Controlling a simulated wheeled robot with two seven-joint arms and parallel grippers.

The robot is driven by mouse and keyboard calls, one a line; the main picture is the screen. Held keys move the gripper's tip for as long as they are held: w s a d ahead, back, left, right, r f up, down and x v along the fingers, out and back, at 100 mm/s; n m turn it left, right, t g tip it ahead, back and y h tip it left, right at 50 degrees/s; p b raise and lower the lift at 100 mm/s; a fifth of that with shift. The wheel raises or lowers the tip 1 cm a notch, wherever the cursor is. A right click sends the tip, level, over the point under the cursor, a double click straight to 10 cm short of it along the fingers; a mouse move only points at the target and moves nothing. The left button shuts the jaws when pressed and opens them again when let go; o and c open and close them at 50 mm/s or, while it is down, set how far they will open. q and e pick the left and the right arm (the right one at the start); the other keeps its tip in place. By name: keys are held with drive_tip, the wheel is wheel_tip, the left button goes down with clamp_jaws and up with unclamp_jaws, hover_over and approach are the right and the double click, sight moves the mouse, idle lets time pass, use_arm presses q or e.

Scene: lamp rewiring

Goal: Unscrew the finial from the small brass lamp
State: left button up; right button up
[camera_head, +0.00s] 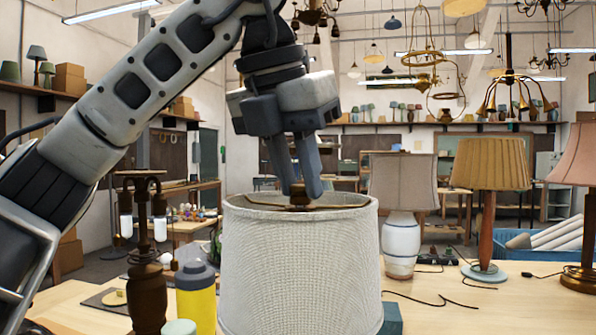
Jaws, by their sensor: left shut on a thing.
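A large pale woven lampshade (298,262) stands at the front centre, its open top rim facing up. The lamp under it is hidden, so I cannot see whether its body is brass. A small brown-bronze finial (298,200) shows at the middle of the shade's top. My left gripper (303,186) points down from above, with its fingertips at the shade's top opening, shut on the finial. The fingers cover part of the finial, and its thread is not visible. My right gripper is not in view.
A dark turned lamp base (148,290) and a yellow container (196,296) stand close left of the shade. A white ceramic lamp (402,240), a pleated-shade lamp (486,165) and a pink-shade lamp (574,160) stand right. Black cords lie on the bare tabletop (510,308).

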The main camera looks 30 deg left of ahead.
use_arm(q)
drive_tip(key=shift+r+n+y, duration=0.1)
drive_tip(key=shift+n+y, duration=0.2)
drive_tip(key=shift+n, duration=0.4)
drive_tip(key=n+y, duration=0.1)
drive_tip(key=n, duration=0.2)
drive_tip(key=n+y, duration=0.1)
drive_tip(key=n, duration=0.2)
drive_tip(key=shift+d+g, duration=0.2)
drive_tip(key=shift+g, duration=0.1)
drive_tip(key=shift+y, duration=0.3)
drive_tip(key=n+g+y, duration=0.1)
drive_tip(key=n, duration=0.4)
drive_tip(key=shift+w, duration=0.1)
drive_tip(key=n+g, duration=0.1)
drive_tip(key=n, duration=0.2)
drive_tip(key=shift+g+y, duration=0.3)
drive_tip(key=shift+y, duration=0.1)
drive_tip(key=o, duration=1)
